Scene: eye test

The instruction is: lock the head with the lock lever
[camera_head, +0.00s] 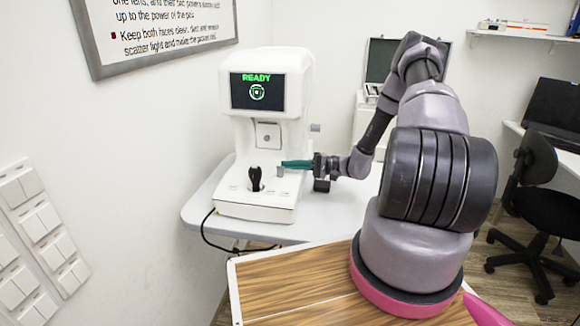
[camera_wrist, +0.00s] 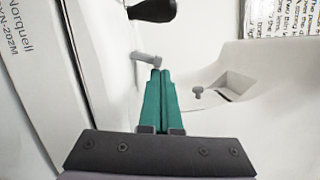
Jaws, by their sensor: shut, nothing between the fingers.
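The white eye-test device (camera_head: 266,90) stands on a pale table, its screen (camera_head: 258,91) reading READY. A small grey lever (camera_wrist: 147,58), seemingly the lock lever, sticks out from the base next to the black joystick (camera_wrist: 153,10). In the head view the lever (camera_head: 280,171) is a small grey bit by the fingertips, and the joystick (camera_head: 255,178) stands upright to its left. My gripper (camera_head: 283,164) reaches in from the right. In the wrist view its teal fingers (camera_wrist: 160,72) are together and empty, tips right at the lever; I cannot tell if they touch.
A small grey knob (camera_wrist: 198,92) sits by a recess right of the fingers in the wrist view. The pale table (camera_head: 330,215) is clear right of the device. A black cable (camera_head: 212,232) hangs at its left. A wooden top (camera_head: 300,285) lies in front.

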